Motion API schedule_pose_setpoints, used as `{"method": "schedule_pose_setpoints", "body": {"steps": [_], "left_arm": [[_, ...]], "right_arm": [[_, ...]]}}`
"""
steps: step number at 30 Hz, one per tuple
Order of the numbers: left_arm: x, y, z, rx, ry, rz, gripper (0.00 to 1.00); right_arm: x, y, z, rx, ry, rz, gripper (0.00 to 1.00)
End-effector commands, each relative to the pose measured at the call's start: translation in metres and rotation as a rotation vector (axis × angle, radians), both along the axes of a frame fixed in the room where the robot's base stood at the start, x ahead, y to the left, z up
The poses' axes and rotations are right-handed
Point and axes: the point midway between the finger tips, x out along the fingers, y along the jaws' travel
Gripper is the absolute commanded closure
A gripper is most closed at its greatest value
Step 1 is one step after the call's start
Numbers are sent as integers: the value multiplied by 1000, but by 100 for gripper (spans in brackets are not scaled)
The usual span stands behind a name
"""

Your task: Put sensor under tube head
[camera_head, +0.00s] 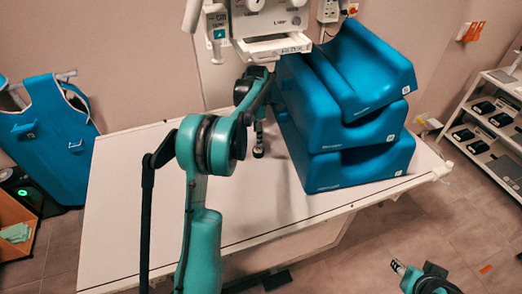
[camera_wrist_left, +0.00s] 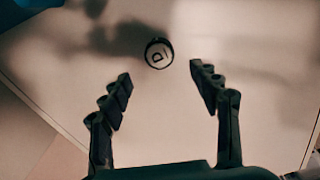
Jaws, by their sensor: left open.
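A small round disc with a dark rim and a letter "D" on its pale face (camera_wrist_left: 158,53), which looks like the sensor, lies on the white table. My left gripper (camera_wrist_left: 161,84) is open, with its two dark fingers apart and nothing between them. The disc shows just beyond the fingertips, roughly centred between them. In the head view the left gripper (camera_head: 258,148) hangs over the table, and I cannot make out the disc there. The tube head, apparently the white boxy unit (camera_head: 272,20), is at the top centre. My right gripper (camera_head: 398,267) is at the lower right, off the table.
Blue foam cushions (camera_head: 345,110) are stacked on the table (camera_head: 125,205) close to the right of my left gripper. A blue apron (camera_head: 45,135) hangs at the left. A shelf rack (camera_head: 490,120) stands at the right. The table's left part is clear.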

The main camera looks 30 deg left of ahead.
Motion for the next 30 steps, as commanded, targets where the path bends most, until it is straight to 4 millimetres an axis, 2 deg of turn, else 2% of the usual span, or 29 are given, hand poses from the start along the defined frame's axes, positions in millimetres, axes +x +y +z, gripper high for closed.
{"method": "schedule_pose_setpoints", "body": {"steps": [5,8,12,16,20,24,27,30], "left_arm": [[-20,-32,37,26,-55,-221,38],[-42,-59,63,57,-105,-430,38],[-83,-99,93,126,-178,-760,38],[-125,-132,108,206,-236,-1057,38],[-174,-162,111,311,-285,-1367,38],[-223,-189,100,446,-323,-1686,38],[-251,-202,87,540,-335,-1876,38],[-270,-210,74,615,-339,-2012,38]], "right_arm": [[0,0,0,0,0,0,60],[0,0,0,0,0,0,60],[0,0,0,0,0,0,60],[0,0,0,0,0,0,60],[0,0,0,0,0,0,60],[0,0,0,0,0,0,60],[0,0,0,0,0,0,60],[0,0,0,0,0,0,60]]}}
